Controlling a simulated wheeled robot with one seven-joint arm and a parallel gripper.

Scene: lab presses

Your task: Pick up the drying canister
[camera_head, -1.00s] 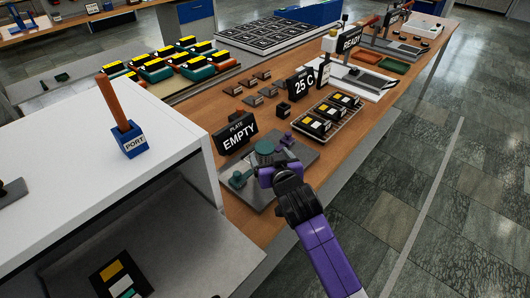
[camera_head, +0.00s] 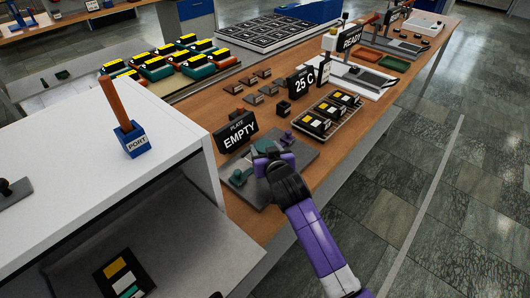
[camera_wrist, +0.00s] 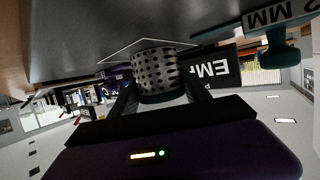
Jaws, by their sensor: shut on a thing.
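The drying canister appears in the wrist view as a grey perforated cylinder (camera_wrist: 156,72) with a dark teal end. My gripper (camera_wrist: 160,92) is shut on it, with one dark finger on each side. Only the teal top of the canister (camera_head: 263,146) shows there; the gripper hides the rest. I cannot tell whether the canister touches the plate.
The "PLATE EMPTY" sign (camera_head: 238,134) stands close behind the gripper. A teal piece (camera_head: 240,177) sits left of it; a small purple piece (camera_head: 287,138) sits right. A tray of dark blocks (camera_head: 328,114) stands farther right. The white cabinet (camera_head: 190,135) is at left.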

